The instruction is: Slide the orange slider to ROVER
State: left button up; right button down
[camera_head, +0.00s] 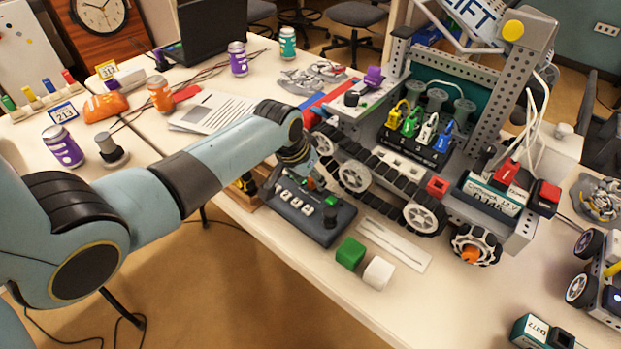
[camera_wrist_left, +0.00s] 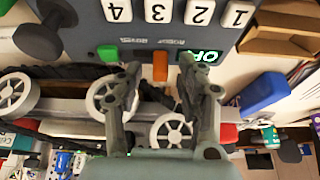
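The dark control box (camera_head: 306,212) lies on the table edge in front of the tracked rover. In the left wrist view its panel (camera_wrist_left: 150,28) appears upside down, with white numbered keys, a green button (camera_wrist_left: 108,53) and a lit green display (camera_wrist_left: 199,56). The small orange slider (camera_wrist_left: 160,66) sits between them, with small labels beside it that I cannot read surely. My left gripper (camera_wrist_left: 159,80) is open, with one finger on each side of the slider in that view; contact cannot be told. In the head view the left gripper (camera_head: 296,166) is over the box's far side.
The tracked rover (camera_head: 385,185) stands close behind the box. A green block (camera_head: 350,253) and a white block (camera_head: 378,273) lie right of it, near a white strip (camera_head: 395,243).

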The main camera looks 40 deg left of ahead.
pick_arm(q)
jog(key=shift+f, duration=0.1)
grip_shut()
dwell(0.4)
jog(key=shift+s+d+p, duration=0.1)
jog(key=shift+d+p, duration=0.6)
jog(key=shift+d, duration=0.65)
grip_release()
